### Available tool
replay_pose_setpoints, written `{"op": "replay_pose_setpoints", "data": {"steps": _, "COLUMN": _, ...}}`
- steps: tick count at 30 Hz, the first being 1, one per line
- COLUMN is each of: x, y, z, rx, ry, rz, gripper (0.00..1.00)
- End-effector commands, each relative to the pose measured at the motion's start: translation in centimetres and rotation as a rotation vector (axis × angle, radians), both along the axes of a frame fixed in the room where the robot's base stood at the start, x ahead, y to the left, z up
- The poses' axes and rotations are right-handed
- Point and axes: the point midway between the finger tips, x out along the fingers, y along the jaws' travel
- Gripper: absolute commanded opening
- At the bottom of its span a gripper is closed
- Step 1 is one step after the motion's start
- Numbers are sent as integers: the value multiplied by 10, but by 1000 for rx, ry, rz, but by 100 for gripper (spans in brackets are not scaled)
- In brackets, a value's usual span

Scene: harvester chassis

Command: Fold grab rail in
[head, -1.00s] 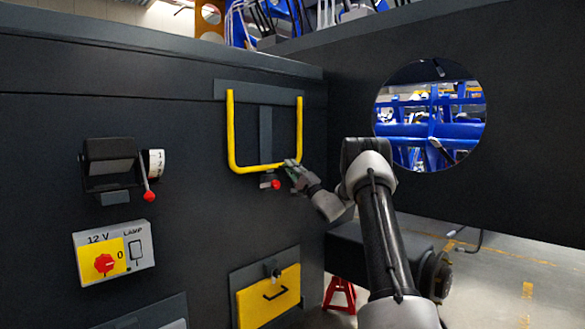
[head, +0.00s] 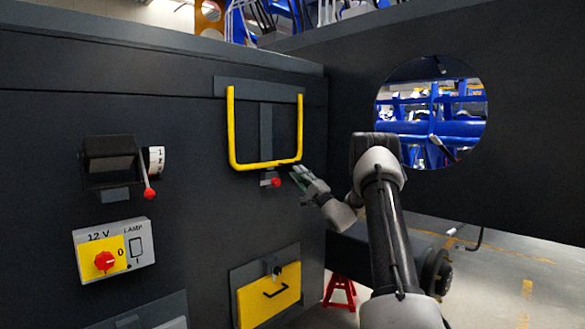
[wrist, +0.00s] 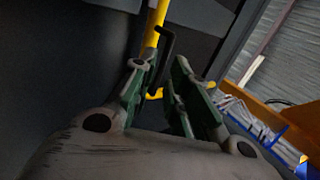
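The yellow U-shaped grab rail (head: 265,165) hangs from a grey bracket on the dark panel. Its lower bar is just above a small red-knobbed catch (head: 274,182). I cannot tell how far the rail stands out from the panel. My gripper (head: 298,174) is just right of and below the rail's lower right corner, apparently apart from it. In the wrist view, my gripper (wrist: 168,65) shows its green-padded fingers apart with nothing clearly held. Part of the yellow rail (wrist: 155,28) shows beyond the left finger, with a dark bent rod in front.
Left on the panel are a dark box with a red-tipped lever (head: 112,165) and a 12 V lamp switch (head: 113,250). A yellow hatch (head: 268,296) lies below the rail. A dark wall with a round opening (head: 431,112) stands to the right.

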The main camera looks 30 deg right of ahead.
Motion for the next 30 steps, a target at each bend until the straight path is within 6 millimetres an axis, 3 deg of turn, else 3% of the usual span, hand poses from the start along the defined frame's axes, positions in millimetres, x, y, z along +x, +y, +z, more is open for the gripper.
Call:
{"op": "replay_pose_setpoints", "data": {"steps": 4, "x": -25, "y": -8, "z": -18, "rx": 1, "ry": 1, "rz": -2, "gripper": 17}}
{"op": "replay_pose_setpoints", "data": {"steps": 10, "x": -44, "y": -13, "z": -32, "rx": -1, "ry": 1, "rz": -1, "gripper": 17}}
{"op": "replay_pose_setpoints", "data": {"steps": 30, "x": -46, "y": -14, "z": -35, "rx": 31, "ry": 14, "rz": 19, "gripper": 17}}
